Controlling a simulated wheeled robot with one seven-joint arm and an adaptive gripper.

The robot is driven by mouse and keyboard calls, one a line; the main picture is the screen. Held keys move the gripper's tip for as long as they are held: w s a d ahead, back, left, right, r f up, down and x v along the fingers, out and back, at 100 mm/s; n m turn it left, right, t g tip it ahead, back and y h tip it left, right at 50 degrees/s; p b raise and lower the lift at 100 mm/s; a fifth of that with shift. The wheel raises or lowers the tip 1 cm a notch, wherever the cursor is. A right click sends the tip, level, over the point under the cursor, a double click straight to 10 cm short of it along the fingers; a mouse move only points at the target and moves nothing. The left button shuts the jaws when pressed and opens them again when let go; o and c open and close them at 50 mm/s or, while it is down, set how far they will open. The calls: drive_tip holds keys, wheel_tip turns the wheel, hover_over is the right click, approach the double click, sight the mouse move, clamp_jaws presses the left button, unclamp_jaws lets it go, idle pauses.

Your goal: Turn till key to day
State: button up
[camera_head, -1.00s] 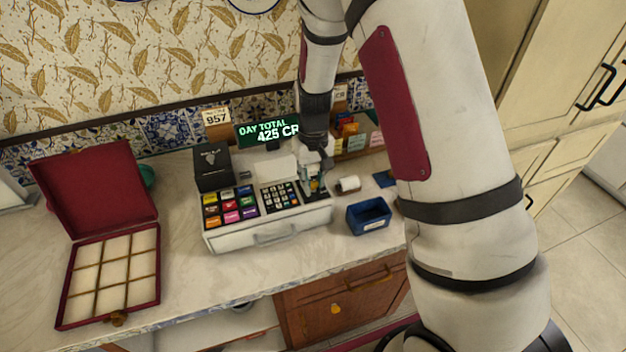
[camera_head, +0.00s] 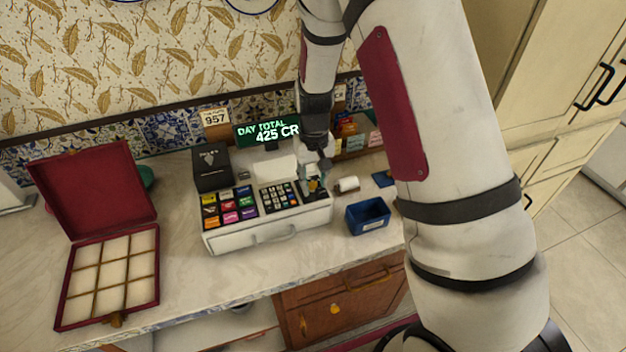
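The till (camera_head: 229,240) stands on the counter, with coloured keys on its left, a dark number pad in the middle and a closed drawer in front. Its green display (camera_head: 268,132) reads "DAY TOTAL 425 CR". My gripper (camera_head: 314,188) points down at the right end of the till's top, just right of the number pad. The till key is hidden or too small to make out there. Whether the fingers are open or shut on something does not show clearly.
An open red box (camera_head: 160,272) with empty compartments lies at the left. A blue bin (camera_head: 368,216) and a white paper roll (camera_head: 347,184) sit right of the till. A black box (camera_head: 212,170) stands behind it. The counter (camera_head: 195,285) in front is clear.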

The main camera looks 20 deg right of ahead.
sight(313, 182)
drive_tip(key=shift+w+a, duration=0.1)
drive_tip(key=shift+a, duration=0.35)
drive_tip(key=shift+w+r, duration=0.15)
drive_tip(key=shift+r, duration=0.4)
wheel_tip(313, 182, up, 11)
drive_tip(key=shift+s+d, duration=0.25)
drive_tip(key=shift+d, duration=0.1)
drive_tip(key=s+r+t, duration=0.2)
drive_tip(key=s+r, duration=0.7)
drive_tip(key=r, duration=0.4)
drive_tip(key=s+r+t, duration=0.1)
drive_tip(key=s+r, duration=0.1)
drive_tip(key=s, duration=0.6)
drive_tip(key=s+r+t, duration=0.2)
drive_tip(key=s+r, duration=0.1)
drive_tip(key=s, duration=0.5)
drive_tip(key=shift+a+r+t, duration=0.15)
drive_tip(key=shift+r+t, duration=0.05)
drive_tip(key=shift+t, duration=0.1)
